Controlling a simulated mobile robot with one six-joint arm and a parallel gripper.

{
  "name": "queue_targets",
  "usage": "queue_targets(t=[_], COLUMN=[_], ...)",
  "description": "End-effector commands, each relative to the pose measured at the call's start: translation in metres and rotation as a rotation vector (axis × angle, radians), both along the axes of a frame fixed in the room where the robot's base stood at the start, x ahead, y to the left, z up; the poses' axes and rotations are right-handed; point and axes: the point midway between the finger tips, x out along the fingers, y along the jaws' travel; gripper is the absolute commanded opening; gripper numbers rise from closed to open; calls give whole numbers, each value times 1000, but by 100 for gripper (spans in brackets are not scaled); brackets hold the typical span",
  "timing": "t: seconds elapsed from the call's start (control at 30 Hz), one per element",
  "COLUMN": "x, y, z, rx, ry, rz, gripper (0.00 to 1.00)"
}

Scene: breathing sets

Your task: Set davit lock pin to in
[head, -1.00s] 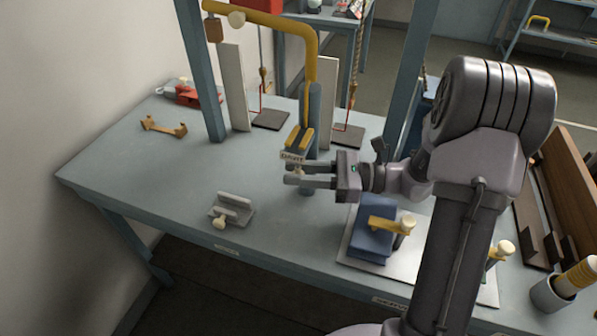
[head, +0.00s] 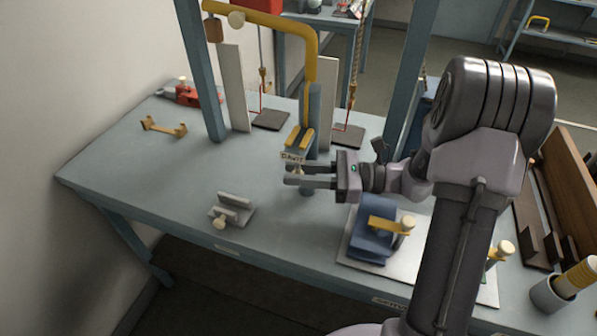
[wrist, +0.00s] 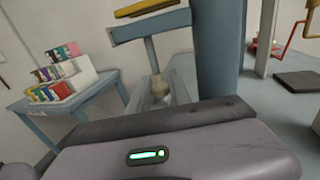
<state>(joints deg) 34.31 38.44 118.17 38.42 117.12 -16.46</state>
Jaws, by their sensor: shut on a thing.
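The yellow davit (head: 311,70) stands on a blue post at the back middle of the bench, with a small "DAVIT" label (head: 292,158) low on its front. The pale lock pin knob (head: 299,171) sits just below the label. My gripper (head: 290,175) reaches in from the right, its two fingers shut on the knob. In the wrist view the knob (wrist: 160,88) shows small between the fingers, below the blue bracket (wrist: 150,27). The pin's shaft is hidden, so I cannot tell how deep it sits.
A grey bracket with a pale knob (head: 232,210) lies in front on the bench (head: 150,195). A blue clamp block (head: 372,240) is on a plate at the right. Blue frame uprights (head: 203,80) stand behind. The bench's left middle is clear.

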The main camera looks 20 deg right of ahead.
Motion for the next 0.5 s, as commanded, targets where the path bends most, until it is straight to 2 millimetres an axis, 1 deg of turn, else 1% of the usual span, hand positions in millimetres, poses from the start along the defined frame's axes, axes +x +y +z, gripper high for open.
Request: queue_targets(t=[0.13, 0.2, 0.43, 0.47, 0.5], x=[0, 0, 0, 0, 0], y=[0, 0, 0, 0, 0], z=[19, 25, 21, 21, 21], rx=[-1, -1, 0, 0, 0], ry=[0, 0, 0, 0, 0], rz=[1, 1, 0, 0, 0], gripper=[0, 0, 0, 30, 38])
